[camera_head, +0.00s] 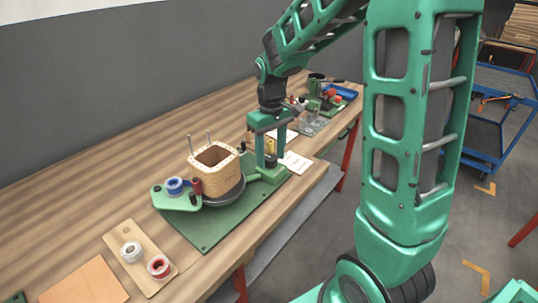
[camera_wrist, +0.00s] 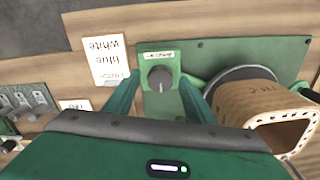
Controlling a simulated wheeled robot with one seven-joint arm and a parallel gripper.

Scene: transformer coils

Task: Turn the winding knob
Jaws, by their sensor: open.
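The winding knob (camera_wrist: 159,82) is a dark round knob with a pale pointer mark. It sits on a small green box with a white label at its edge, at the upper middle of the wrist view. My gripper (camera_wrist: 160,88) is open, with one green finger on each side of the knob and visible gaps between. In the head view my gripper (camera_head: 270,148) points down over the right end of the green winding machine base (camera_head: 213,227). The knob is hard to make out there. I cannot tell how deep the fingertips reach beside it.
A square wooden coil former (camera_head: 216,169) stands on a dark round plate left of my gripper, with two thin rods behind. A blue spool (camera_head: 174,186) is at the machine's left. A board (camera_head: 134,256) with two spools lies in front. Printed cards (camera_head: 294,162) lie nearby.

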